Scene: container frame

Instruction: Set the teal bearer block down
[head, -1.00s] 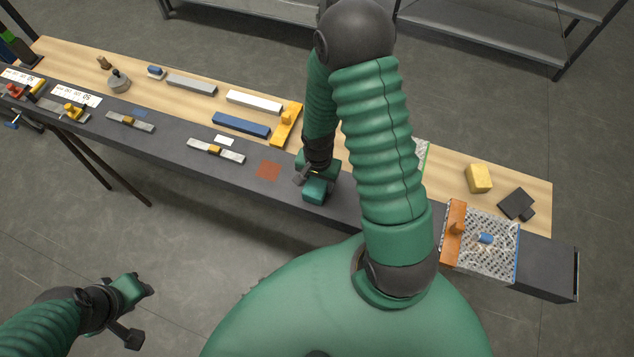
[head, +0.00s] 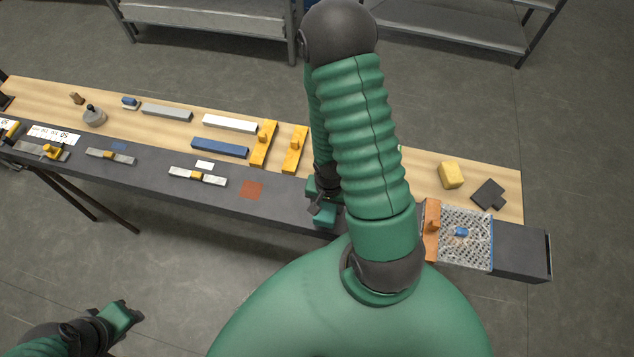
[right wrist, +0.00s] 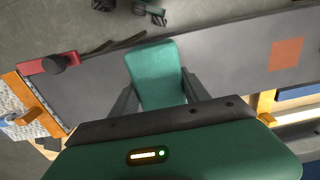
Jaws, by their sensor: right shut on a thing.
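My right gripper (head: 317,204) is shut on the teal bearer block (right wrist: 155,72), whose sides lie between the two dark fingers in the right wrist view. In the head view the block (head: 324,217) shows just below the fingers, over the dark grey front strip of the bench (head: 285,200). I cannot tell whether it touches the surface. My forearm hides part of the gripper and the bench behind it. My left gripper (head: 128,314) is at the lower left, away from the bench. Its fingers do not show clearly.
A rust-coloured square (head: 251,189) lies on the dark strip left of the block. Two yellow pieces with knobs, one (head: 263,145) beside the other (head: 295,151), stand behind. A perforated plate (head: 466,250) with an orange edge piece (head: 432,230) is at right. A yellow block (head: 451,175) is farther back.

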